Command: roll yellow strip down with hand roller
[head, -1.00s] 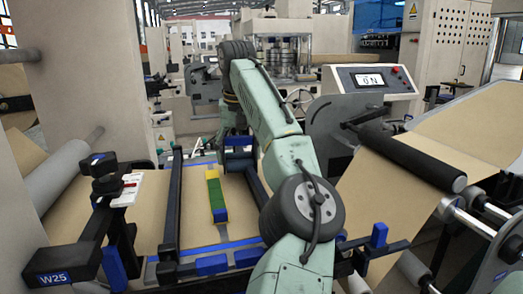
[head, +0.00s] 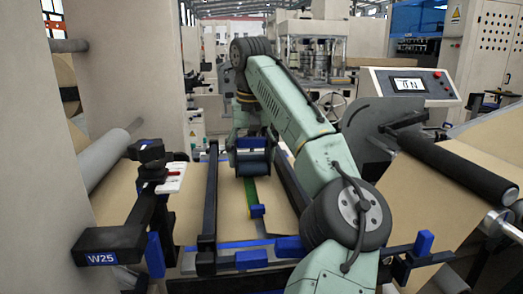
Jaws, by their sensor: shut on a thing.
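A narrow strip (head: 252,189) lies lengthwise on the brown kraft paper (head: 228,213). Its visible part is green, with a small yellow and blue piece (head: 257,211) at its near end. The hand roller (head: 253,163), dark with blue sides, sits across the far part of the strip and hides it. My gripper (head: 250,147) is above the roller and shut on it. The fingertips are mostly hidden by the roller and arm, and I cannot tell how firmly the roller presses.
Dark rails (head: 211,200) flank the paper on both sides, with a blue-ended crossbar (head: 250,259) in front. My arm covers the right side. A control panel (head: 408,85) is behind at right.

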